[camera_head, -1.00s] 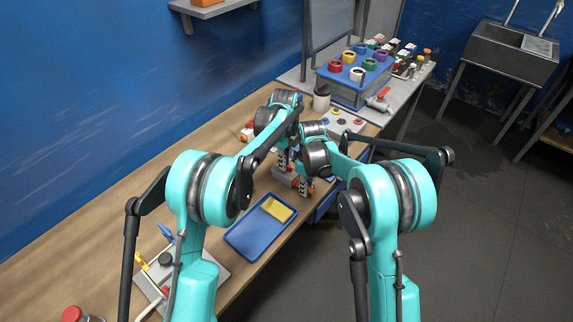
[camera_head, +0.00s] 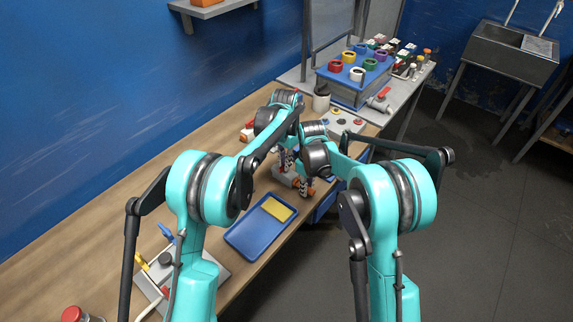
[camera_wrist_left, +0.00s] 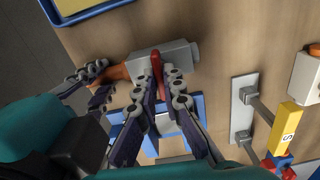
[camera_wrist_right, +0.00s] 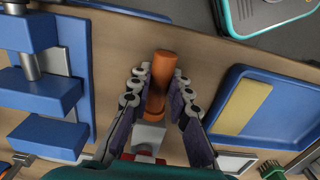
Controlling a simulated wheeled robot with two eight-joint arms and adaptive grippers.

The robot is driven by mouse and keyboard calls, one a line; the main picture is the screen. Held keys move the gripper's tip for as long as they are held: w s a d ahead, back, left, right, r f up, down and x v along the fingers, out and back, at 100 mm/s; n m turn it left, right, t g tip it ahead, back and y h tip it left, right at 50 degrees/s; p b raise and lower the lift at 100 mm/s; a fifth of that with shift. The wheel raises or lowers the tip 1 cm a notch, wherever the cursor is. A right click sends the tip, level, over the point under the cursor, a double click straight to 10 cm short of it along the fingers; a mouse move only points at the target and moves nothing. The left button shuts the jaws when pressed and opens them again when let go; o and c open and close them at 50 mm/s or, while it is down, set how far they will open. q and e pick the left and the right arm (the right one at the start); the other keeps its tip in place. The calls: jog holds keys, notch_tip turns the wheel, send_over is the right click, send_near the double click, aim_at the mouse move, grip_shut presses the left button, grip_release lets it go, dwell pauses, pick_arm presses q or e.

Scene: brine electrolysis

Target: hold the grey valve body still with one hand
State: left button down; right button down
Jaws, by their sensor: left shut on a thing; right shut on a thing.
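The grey valve body (camera_wrist_left: 178,54) lies near the front edge of the bench, with a red handle (camera_wrist_left: 157,78) on it and an orange cylindrical piece (camera_wrist_right: 162,70) at one end. My left gripper (camera_wrist_left: 158,72) is shut on the red handle, its fingertips close against the grey body. My right gripper (camera_wrist_right: 160,78) is shut on the orange piece, one finger on each side. In the head view the left gripper (camera_head: 284,164) and right gripper (camera_head: 304,187) are close together, and my arms partly hide the valve.
A blue tray (camera_head: 256,242) with a yellow slab (camera_head: 278,208) lies close by. A blue fixture (camera_wrist_right: 35,90) stands on the valve's other side. A blue rack (camera_head: 345,92) with coloured rings is at the back. Bare wood lies along the wall.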

pick_arm(q)
jog(key=shift+n, duration=0.6)
jog(key=c, duration=1.6)
grip_release()
notch_tip(320, 180, up, 12)
